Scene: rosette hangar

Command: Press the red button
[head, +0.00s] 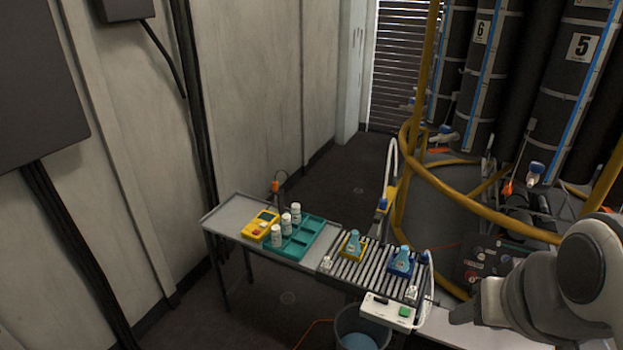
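A yellow handheld device (261,224) lies on the left part of the grey table, with a small screen and a small red patch (256,233) near its front. A white control box (388,312) at the table's front edge carries a green button (404,311) and a small dark detail. Small red spots also show on a dark panel (476,262) at the right, partly behind my arm. I cannot tell which red spot is the button. My gripper (464,313) is at the lower right, right of the control box and apart from it. Its fingers are not clear.
A teal tray (303,243) with several white bottles stands beside the yellow device. A roller rack (373,270) holds blue-topped flasks on yellow and blue bases. A bucket (362,328) is below. Yellow railing (470,203) and tall dark cylinders stand behind at right. Floor left of the table is clear.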

